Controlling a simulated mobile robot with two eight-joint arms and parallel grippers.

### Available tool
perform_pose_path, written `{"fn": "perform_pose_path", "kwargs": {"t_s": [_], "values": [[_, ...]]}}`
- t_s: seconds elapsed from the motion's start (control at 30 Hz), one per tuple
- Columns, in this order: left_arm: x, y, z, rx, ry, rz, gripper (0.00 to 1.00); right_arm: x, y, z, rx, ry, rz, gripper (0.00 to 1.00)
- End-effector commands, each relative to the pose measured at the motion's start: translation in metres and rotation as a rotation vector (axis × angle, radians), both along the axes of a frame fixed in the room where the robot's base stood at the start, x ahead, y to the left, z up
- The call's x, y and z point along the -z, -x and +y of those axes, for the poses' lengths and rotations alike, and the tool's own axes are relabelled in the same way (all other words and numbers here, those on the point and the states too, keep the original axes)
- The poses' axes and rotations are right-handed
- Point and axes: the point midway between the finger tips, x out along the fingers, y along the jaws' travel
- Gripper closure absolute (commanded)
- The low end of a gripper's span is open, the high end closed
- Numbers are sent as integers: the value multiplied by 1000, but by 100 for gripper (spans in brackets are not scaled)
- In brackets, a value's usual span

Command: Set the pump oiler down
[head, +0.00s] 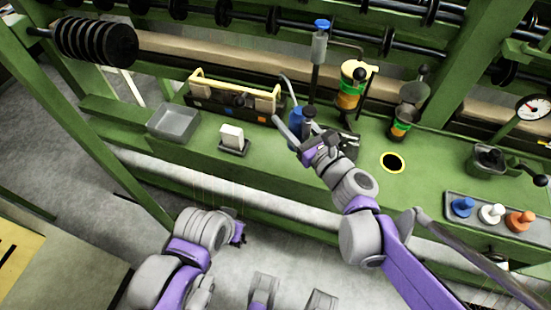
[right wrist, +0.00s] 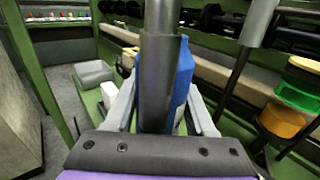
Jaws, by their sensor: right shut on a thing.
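The pump oiler has a blue body (head: 296,118) and a grey spout that leans up and left, over the green bench. My right gripper (head: 303,142) is shut on it. In the right wrist view its blue body (right wrist: 184,78) stands roughly upright between the fingers, behind a thick grey tube. I cannot tell whether its base touches the bench. A black disc with a yellow rim (head: 393,162) lies bare on the bench to the right. My left gripper (head: 238,232) hangs low in front of the bench; its fingers are too small to read.
A toolbox with a yellow handle (head: 235,98), a grey tray (head: 174,122) and a white block on a dark base (head: 232,138) stand left. Two green-and-orange containers (head: 351,88) (head: 403,122) stand behind right. A tray of coloured knobs (head: 505,219) is at right. Spools hang behind.

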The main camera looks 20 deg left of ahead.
Motion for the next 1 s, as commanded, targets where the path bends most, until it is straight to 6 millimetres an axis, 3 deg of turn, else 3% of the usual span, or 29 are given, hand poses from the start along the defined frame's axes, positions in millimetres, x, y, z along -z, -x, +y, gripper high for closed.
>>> {"fn": "perform_pose_path", "kwargs": {"t_s": [0.03,0.2,0.43,0.67,0.87,1.0], "values": [[1,0,0,0,0,0,100,-1,-1,11,-21,-1,-1,100],[6,0,0,0,0,2,100,8,-2,26,-48,-2,-1,100],[24,-1,0,0,0,8,100,51,-2,26,-48,0,-1,100],[30,-2,0,0,0,11,100,69,-2,26,-47,-1,-2,100],[43,-3,0,0,0,15,100,97,-2,26,-47,-1,-1,100],[42,-3,0,0,0,15,100,98,-1,26,-47,-1,-2,100]]}}
